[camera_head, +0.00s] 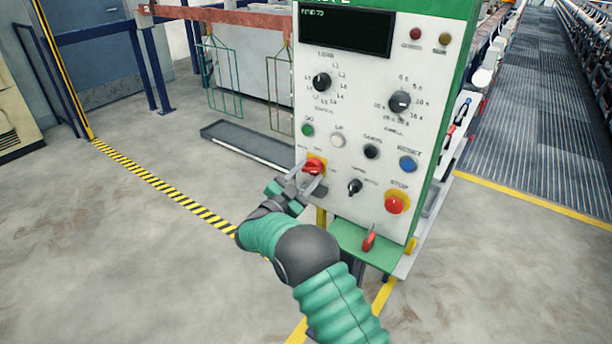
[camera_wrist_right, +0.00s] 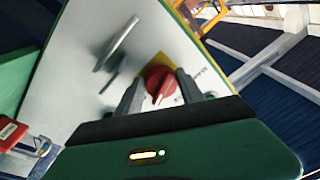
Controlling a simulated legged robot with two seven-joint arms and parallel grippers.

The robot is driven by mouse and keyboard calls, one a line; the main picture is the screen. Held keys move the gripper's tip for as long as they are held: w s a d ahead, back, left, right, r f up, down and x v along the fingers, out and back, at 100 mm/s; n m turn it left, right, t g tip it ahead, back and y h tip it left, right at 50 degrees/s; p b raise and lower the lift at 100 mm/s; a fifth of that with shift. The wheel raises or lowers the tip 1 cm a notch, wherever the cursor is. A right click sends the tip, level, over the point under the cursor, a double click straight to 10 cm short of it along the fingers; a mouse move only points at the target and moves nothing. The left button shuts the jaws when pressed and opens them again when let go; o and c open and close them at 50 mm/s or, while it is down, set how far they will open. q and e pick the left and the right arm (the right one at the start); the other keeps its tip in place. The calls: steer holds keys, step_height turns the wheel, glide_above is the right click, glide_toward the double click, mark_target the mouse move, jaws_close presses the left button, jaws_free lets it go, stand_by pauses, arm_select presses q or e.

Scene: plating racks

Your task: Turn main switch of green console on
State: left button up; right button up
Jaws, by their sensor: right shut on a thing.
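The green console (camera_head: 346,235) has a white front panel with a dark display, knobs and buttons. Its main switch (camera_head: 314,166) is a red rotary knob on a yellow plate at the lower left of the panel. My right gripper (camera_head: 306,182) reaches up to it from below, shut on the red knob. In the right wrist view the red main switch (camera_wrist_right: 160,84) sits between the two fingers of my right gripper (camera_wrist_right: 158,92), a pale mark on its face. The fingers partly cover the yellow plate. My left gripper does not show.
Close by on the panel are a black selector (camera_head: 355,187), a red stop button (camera_head: 395,203) and a blue reset button (camera_head: 407,164). The floor at left is clear.

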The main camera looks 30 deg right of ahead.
steer(key=shift+s+d+r, duration=0.1)
steer(key=shift+d+r, duration=0.1)
steer(key=shift+r, duration=0.2)
steer(key=o, duration=1.1)
steer(key=shift+o, duration=1.3)
steer(key=shift+s, duration=0.15)
steer(key=shift+f, duration=0.1)
steer(key=shift+f, duration=0.1)
steer(key=shift+a, duration=0.15)
steer(key=v, duration=1.6)
steer(key=shift+a+f+p, duration=0.2)
steer(key=shift+a+p, duration=0.05)
steer(key=shift+p, duration=0.15)
